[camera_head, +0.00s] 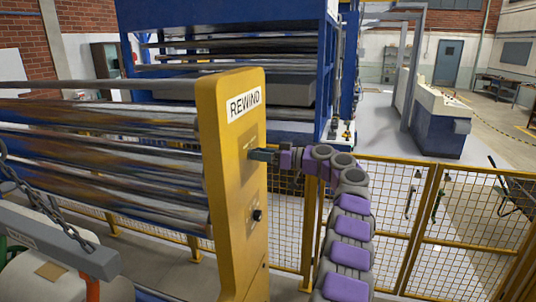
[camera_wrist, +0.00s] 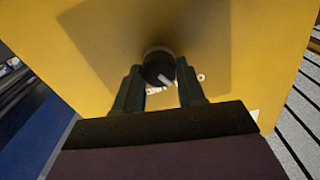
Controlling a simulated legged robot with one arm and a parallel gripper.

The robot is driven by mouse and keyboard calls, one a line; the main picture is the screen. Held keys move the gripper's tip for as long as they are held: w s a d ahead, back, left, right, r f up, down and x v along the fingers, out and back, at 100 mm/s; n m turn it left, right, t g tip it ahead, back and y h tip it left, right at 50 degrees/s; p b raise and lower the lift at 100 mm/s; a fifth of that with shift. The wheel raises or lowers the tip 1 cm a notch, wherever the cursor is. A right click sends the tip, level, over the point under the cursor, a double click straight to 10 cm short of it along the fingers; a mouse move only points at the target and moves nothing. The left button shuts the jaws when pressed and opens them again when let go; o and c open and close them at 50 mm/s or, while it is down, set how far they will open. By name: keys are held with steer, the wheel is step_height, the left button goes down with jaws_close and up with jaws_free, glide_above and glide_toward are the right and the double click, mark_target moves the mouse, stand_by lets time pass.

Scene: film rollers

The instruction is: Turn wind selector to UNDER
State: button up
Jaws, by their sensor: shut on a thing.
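The yellow upright panel (camera_head: 228,190) carries a REWIND sign (camera_head: 244,103). My gripper (camera_head: 262,154) reaches the panel's face below that sign from the right. In the wrist view my gripper (camera_wrist: 158,70) has one finger on each side of a round dark knob (camera_wrist: 159,66), shut on it. The knob looks like the wind selector. A light pointer mark shows on the knob, slanted. Pale lettering beside the knob is partly hidden and too small to read, so I cannot tell which setting it points to. In the head view my gripper hides this knob.
A second black knob (camera_head: 257,215) sits lower on the same panel. Long metal rollers (camera_head: 110,165) run left from the panel. A yellow mesh fence (camera_head: 405,215) stands behind my arm. A chain and grey bar (camera_head: 60,240) hang at the lower left.

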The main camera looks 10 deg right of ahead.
steer(key=shift+m, duration=0.3)
steer(key=shift+m+p, duration=4.15)
steer(key=shift+m, duration=1.45)
steer(key=o, duration=1)
steer(key=shift+s+a, duration=0.15)
steer(key=shift+o, duration=0.3)
